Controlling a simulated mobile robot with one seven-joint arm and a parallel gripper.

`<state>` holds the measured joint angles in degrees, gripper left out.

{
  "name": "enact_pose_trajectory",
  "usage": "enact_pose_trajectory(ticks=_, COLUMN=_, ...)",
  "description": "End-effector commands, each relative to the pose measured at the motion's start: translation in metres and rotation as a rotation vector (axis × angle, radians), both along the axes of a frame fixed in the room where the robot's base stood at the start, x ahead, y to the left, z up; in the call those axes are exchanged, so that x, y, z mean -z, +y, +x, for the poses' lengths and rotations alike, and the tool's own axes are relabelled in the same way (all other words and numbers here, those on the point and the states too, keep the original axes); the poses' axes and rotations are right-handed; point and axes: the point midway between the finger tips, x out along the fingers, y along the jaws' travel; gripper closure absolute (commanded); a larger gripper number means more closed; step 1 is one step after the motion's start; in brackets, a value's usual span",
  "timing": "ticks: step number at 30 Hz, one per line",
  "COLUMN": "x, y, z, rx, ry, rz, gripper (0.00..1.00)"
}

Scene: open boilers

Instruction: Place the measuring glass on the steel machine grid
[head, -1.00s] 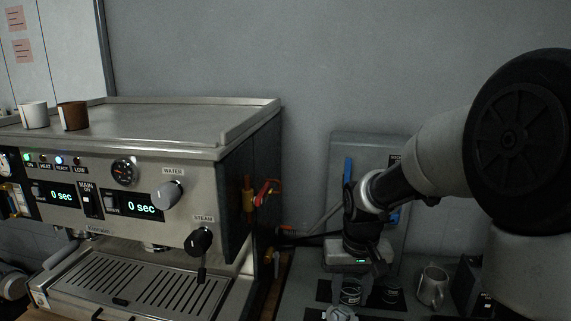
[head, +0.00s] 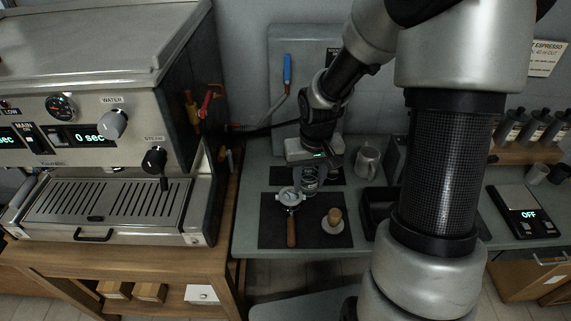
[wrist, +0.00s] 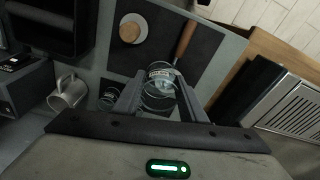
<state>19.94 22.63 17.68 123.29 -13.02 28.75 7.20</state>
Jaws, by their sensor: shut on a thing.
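My gripper (head: 312,170) points down over the back table, and its fingers (wrist: 158,92) are shut on a clear measuring glass (wrist: 157,82) with dark markings. The glass also shows just below my gripper in the head view (head: 307,183). Whether it is clear of the mat I cannot tell. The steel machine grid (head: 95,199) is the slotted tray at the base of the espresso machine, left of my gripper, and looks empty. It also shows at the right edge of the wrist view (wrist: 304,112). A second glass (wrist: 110,98) stands beside the held one.
A portafilter (head: 291,230) and a tamper (head: 335,220) lie on the black mat (head: 272,240) near the glass. A metal pitcher (head: 368,162) and a black knock box (head: 377,208) stand to the right. A steam knob (head: 154,160) overhangs the grid's right side.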

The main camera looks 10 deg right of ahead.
Motion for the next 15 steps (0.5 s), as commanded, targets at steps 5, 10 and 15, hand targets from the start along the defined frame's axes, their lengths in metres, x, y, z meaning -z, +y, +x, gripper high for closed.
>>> enact_pose_trajectory(ticks=5, x=0.039, y=-0.023, z=0.002, rx=0.002, ry=-0.001, rz=0.0, gripper=0.86)
enact_pose_trajectory(ticks=10, x=0.068, y=-0.028, z=0.001, rx=-0.002, ry=0.004, rz=0.001, gripper=0.86)
enact_pose_trajectory(ticks=15, x=0.094, y=-0.028, z=0.002, rx=-0.001, ry=0.002, rz=0.0, gripper=0.86)
